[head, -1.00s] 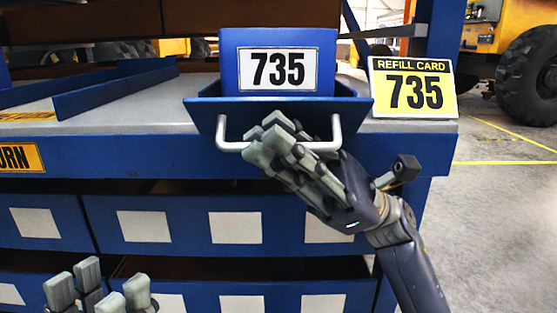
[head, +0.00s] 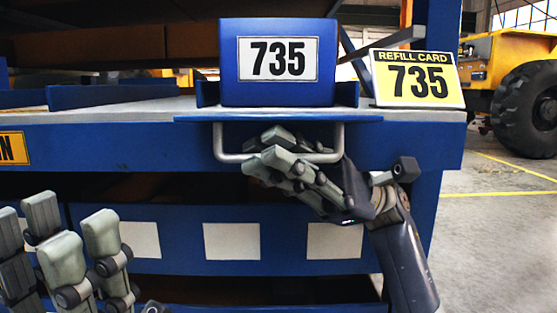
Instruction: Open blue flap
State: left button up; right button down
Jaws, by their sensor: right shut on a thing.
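The blue flap (head: 278,118) lies nearly level at the shelf's front edge, seen almost edge-on, in front of and below the blue bin (head: 278,95) labelled 735. Its grey bar handle (head: 228,157) hangs from the flap's front. My left gripper (head: 75,245) is at the lower left, fingers apart, empty and away from the flap.
A yellow refill card (head: 413,80) reading 735 stands on the shelf right of the bin. Lower blue drawers with blank white labels (head: 231,241) lie below the handle. A blue divider (head: 110,95) lies on the shelf at left. Open floor and a yellow vehicle (head: 508,58) are at right.

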jog(key=shift+w, duration=0.1)
dwell(0.3)
jog(key=c, duration=2)
grip_release()
